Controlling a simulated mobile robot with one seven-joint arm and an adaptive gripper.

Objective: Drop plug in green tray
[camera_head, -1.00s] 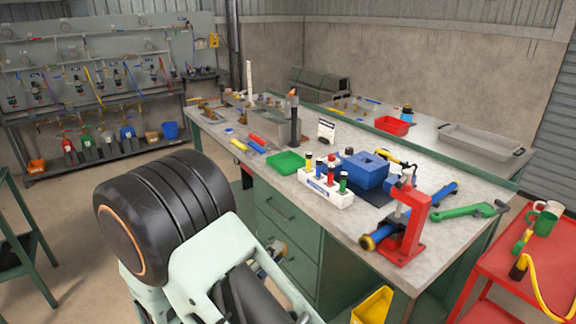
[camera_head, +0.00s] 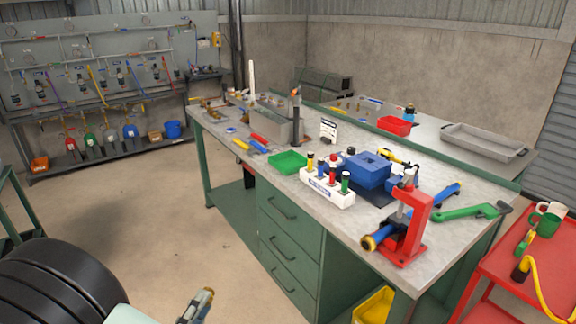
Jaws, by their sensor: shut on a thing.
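The green tray (camera_head: 288,163) sits on the near edge of the workbench, left of the white block of coloured bottles. Its floor looks bare. My gripper (camera_head: 202,303) is at the bottom of the view, low in front of the bench and left of the drawers. Only a small part of it shows. It is shut on a small brass-coloured plug (camera_head: 209,292), whose tip shows at the end of the gripper. The gripper is well apart from the tray, nearer to me and lower in the picture. The rest of the gripper is cut off by the frame.
The white block (camera_head: 327,188) with several bottles stands right of the tray. A blue vise-like block (camera_head: 365,170) and a red press (camera_head: 407,228) stand further right. A red cart (camera_head: 510,262) stands at right. Floor left of the bench is open.

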